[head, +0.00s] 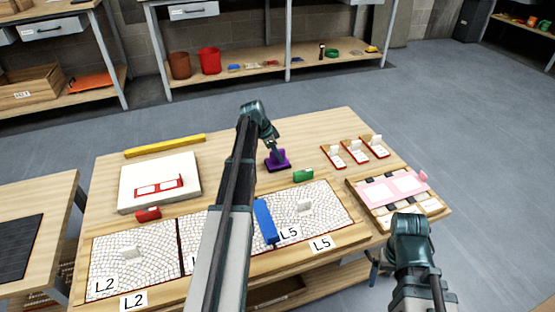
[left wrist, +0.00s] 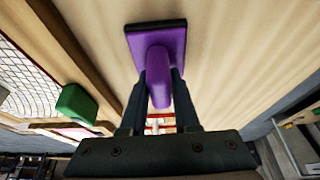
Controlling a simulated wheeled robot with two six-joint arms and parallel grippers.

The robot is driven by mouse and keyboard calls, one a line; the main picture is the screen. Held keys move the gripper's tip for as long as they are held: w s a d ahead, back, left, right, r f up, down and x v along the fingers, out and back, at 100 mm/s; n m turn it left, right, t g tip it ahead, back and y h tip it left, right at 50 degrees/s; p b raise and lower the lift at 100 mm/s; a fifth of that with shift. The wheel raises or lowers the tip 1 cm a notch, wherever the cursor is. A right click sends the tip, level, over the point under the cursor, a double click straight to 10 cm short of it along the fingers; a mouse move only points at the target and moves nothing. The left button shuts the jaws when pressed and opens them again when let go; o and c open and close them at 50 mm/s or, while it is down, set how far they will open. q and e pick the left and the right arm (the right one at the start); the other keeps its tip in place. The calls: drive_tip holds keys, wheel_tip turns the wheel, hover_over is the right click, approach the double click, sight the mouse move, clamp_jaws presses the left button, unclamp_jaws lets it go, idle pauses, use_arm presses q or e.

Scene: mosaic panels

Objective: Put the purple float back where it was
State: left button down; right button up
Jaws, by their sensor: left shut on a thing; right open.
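The purple float (head: 277,160) is at the back middle of the wooden table, with its flat base and upright handle. My left gripper (head: 273,148) is shut on its handle from above. In the left wrist view the float (left wrist: 157,45) shows its purple back and dark-edged base, with its handle between the two fingers (left wrist: 158,95). I cannot tell whether its base touches the table. My right gripper (head: 410,238) is open, near the table's front right; its fingers are mostly hidden.
A yellow bar (head: 165,145) and white slab (head: 130,190) lie at left. A pink panel (head: 385,192) lies at right.

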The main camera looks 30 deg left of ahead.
use_arm(q)
drive_tip(key=shift+f, duration=0.15)
drive_tip(key=c, duration=0.6)
unclamp_jaws()
drive_tip(key=shift+c, duration=0.2)
drive_tip(key=shift+s+a+r+p, duration=0.1)
drive_tip(key=shift+r+p, duration=0.5)
drive_tip(key=shift+r, duration=0.05)
drive_tip(key=p+v, duration=1)
drive_tip(key=v, duration=0.1)
